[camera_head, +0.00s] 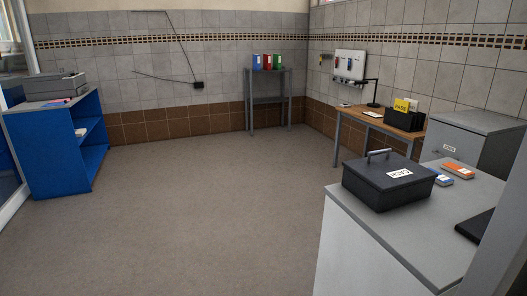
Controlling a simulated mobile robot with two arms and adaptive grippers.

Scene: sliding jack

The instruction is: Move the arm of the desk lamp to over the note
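A black desk lamp (376,92) stands at the back of a small wooden-topped desk (352,113) in the right part of the room. Its stem is upright on a round base, and its thin arm reaches to the left from the top. A small pale flat thing (373,114) lies on the desk in front of the lamp base. It may be the note, but it is too small to tell. The lamp and desk are across the room from me. Neither of my grippers is in view.
A grey counter (352,228) with a black cash box (390,182) stands near at right. A dark organizer (404,120) sits on the desk's right side, beside a grey cabinet (478,130). A blue shelf (50,140) is at left. The middle floor (210,210) is clear.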

